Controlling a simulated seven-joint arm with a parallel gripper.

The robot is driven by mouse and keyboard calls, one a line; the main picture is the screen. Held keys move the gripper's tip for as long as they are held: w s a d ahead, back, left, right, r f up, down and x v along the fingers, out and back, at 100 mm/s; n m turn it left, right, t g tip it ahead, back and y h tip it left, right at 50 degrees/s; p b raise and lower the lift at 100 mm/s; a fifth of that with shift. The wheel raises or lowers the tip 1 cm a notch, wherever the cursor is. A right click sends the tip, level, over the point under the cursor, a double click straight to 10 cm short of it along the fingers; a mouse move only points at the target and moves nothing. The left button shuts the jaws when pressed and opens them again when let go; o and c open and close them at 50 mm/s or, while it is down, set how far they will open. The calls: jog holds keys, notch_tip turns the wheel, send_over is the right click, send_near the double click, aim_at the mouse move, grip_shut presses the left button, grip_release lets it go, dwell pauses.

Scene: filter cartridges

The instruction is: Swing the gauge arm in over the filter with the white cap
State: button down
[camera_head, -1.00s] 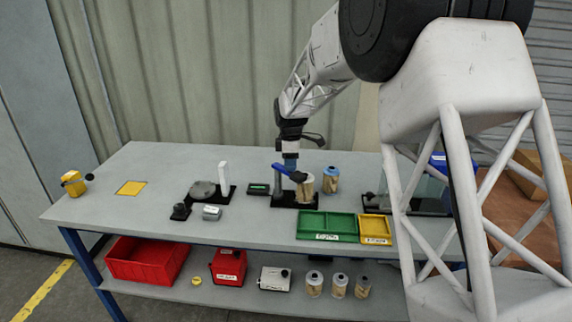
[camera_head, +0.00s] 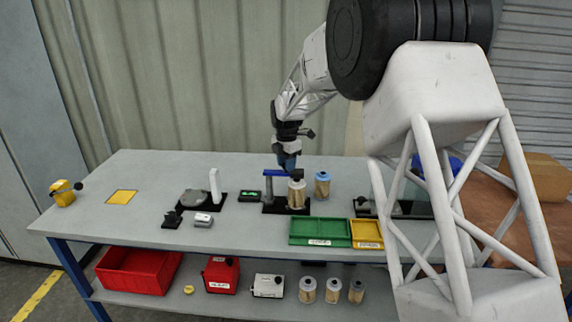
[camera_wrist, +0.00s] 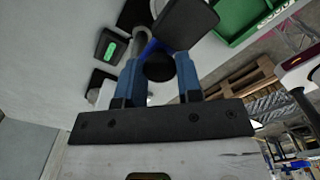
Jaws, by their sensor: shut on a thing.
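The gauge stand has a black base (camera_head: 273,209), an upright post and a blue swing arm (camera_head: 273,172) reaching right from the post's top. A pale filter with a whitish cap (camera_head: 296,193) stands upright on the base, right of the post. The arm's black end (camera_head: 296,173) appears just above its cap; exact centring is unclear. My gripper (camera_head: 288,166) is at the arm's free end. In the wrist view, my gripper's blue fingers (camera_wrist: 159,80) are shut on a round black knob (camera_wrist: 159,67). Another filter with a blue cap (camera_head: 322,184) stands right behind.
A small box with a green display (camera_head: 248,196) is left of the stand. A green tray (camera_head: 318,244) and a yellow tray (camera_head: 367,246) lie in front. A black fixture with a white upright (camera_head: 214,184) stands further left. The bench's left part is mostly clear.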

jog(key=shift+w+r, duration=0.1)
jog(key=c, duration=0.8)
grip_release()
jog(key=shift+r, duration=3.9)
